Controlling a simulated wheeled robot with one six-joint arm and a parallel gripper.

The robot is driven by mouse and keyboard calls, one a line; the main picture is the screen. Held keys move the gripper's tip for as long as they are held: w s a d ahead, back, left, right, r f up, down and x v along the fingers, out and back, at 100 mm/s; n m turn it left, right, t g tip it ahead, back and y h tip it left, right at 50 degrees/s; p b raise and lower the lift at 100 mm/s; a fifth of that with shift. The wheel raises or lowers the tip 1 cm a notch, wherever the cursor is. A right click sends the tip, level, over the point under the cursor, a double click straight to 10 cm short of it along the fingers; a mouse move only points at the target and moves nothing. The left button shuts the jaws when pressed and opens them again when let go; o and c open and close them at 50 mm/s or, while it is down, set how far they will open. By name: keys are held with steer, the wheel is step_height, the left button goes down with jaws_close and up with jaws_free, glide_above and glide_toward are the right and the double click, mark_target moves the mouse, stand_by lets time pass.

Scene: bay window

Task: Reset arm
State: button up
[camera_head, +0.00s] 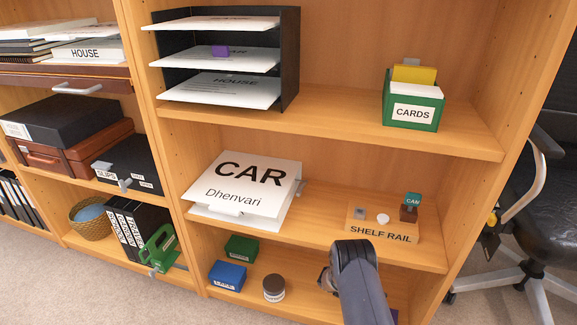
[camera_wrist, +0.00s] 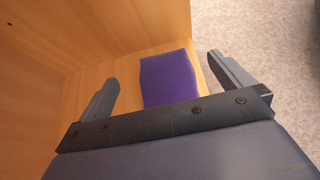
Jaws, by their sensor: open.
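My gripper (camera_wrist: 168,85) is open and empty in the wrist view, its two fingers wide apart. A purple block-like thing (camera_wrist: 167,78) lies on the wooden shelf beyond the fingers, between them in the picture and apart from them. In the head view my arm reaches up from the bottom edge to the front of the lower shelves. My gripper (camera_head: 328,281) shows there only in part, beside the dark wrist, below the shelf rail. A small bit of purple (camera_head: 394,316) shows right of my arm at the bottom edge.
The wooden block marked SHELF RAIL (camera_head: 383,236) stands on the shelf just above my arm. A dark jar (camera_head: 274,289), a blue box (camera_head: 228,276) and a green box (camera_head: 241,247) stand left of it. A black office chair (camera_head: 545,170) is at the right. Carpet (camera_head: 100,295) lies in front.

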step_height(320, 180, up, 4)
steer(key=shift+f+p, duration=0.1)
steer(key=shift+p, duration=0.6)
steer(key=shift+r, duration=0.3)
steer(key=shift+w+r, duration=0.1)
